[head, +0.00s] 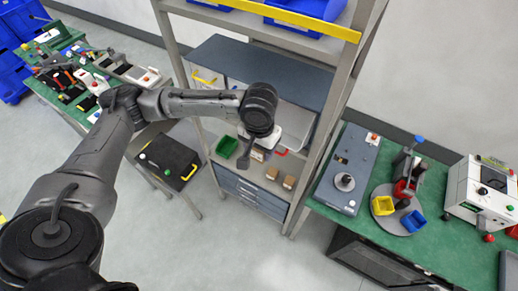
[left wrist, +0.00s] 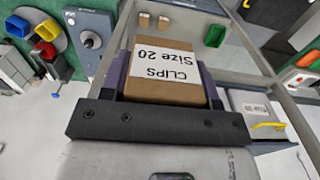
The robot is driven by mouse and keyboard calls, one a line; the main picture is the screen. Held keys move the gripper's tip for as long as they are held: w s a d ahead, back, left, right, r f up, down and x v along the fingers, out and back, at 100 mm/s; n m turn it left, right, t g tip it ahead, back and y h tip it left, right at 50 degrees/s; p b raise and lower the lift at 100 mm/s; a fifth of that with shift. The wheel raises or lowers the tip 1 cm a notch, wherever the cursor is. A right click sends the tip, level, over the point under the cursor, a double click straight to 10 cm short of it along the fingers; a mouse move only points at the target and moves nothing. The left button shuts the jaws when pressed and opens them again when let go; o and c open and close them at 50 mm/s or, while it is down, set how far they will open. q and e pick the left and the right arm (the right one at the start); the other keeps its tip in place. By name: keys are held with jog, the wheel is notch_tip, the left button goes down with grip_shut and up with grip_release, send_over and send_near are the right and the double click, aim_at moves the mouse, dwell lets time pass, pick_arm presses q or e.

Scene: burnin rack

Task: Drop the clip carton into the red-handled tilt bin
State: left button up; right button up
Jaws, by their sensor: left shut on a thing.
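My left gripper (head: 256,150) is shut on the clip carton. The left wrist view shows the brown carton (left wrist: 165,75) between the dark fingers, its white label reading "CLIPS Size 20". In the head view the carton (head: 257,154) is mostly hidden under my wrist. The red-handled tilt bin (head: 297,118) is in the rack just right of my left wrist. Its red handle shows at its lower front, and the bin looks tilted out, partly covered by my wrist. The carton is in front of it, apart from the bin's interior as far as I can see. My right gripper is not in view.
A yellow-handled tilt bin (head: 205,80) is left in the rack. A green bin (head: 227,146) and two small brown boxes (head: 272,173) stand on the shelf below. Rack posts flank my arm. The right bench holds a turntable (head: 399,222) with yellow and blue bins.

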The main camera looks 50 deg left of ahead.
pick_arm(q)
jog(key=shift+w+a, duration=0.6)
jog(key=shift+w, duration=1.25)
jog(key=shift+w+a, duration=0.55)
jog(key=shift+w, duration=1.35)
jog(key=shift+w+a, duration=0.6)
jog(key=shift+w, duration=1.25)
jog(key=o, duration=1)
jog(key=shift+o, duration=0.2)
